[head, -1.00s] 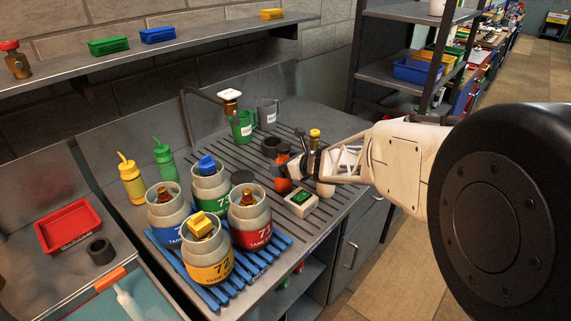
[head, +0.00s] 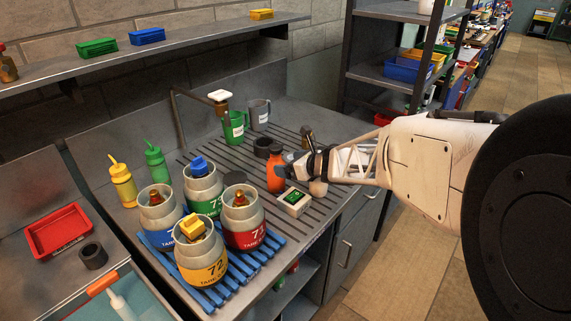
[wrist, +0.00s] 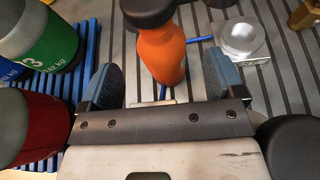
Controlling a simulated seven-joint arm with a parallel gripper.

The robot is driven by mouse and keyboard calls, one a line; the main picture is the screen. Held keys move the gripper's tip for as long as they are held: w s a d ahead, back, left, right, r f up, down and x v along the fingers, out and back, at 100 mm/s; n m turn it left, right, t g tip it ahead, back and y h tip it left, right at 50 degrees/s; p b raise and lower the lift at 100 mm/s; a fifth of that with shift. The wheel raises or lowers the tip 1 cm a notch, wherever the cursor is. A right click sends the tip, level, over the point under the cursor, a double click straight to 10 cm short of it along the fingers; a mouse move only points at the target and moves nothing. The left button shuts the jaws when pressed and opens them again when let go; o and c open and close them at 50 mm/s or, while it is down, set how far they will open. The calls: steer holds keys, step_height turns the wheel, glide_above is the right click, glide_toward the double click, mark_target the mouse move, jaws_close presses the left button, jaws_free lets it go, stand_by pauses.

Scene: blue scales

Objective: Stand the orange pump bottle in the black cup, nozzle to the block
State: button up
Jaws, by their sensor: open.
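The orange bottle (head: 275,174) stands upright on the slatted counter, with a dark top. In the wrist view the orange bottle (wrist: 163,52) is in front of and between my two spread blue-grey fingers, with gaps on both sides. My gripper (wrist: 162,80) is open; in the head view my gripper (head: 294,168) is just right of the bottle and partly hides what is behind it. I cannot tell which way the nozzle points.
A small white device with a green display (head: 293,202) sits in front of the bottle. Several grey tanks stand on a blue rack (head: 255,262) to the left. A green mug (head: 233,126) and a grey mug (head: 258,113) stand behind. Slatted counter is clear toward the back right.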

steer(key=shift+c, duration=0.2)
stand_by(0.3)
steer(key=shift+c, duration=0.8)
steer(key=shift+r, duration=0.1)
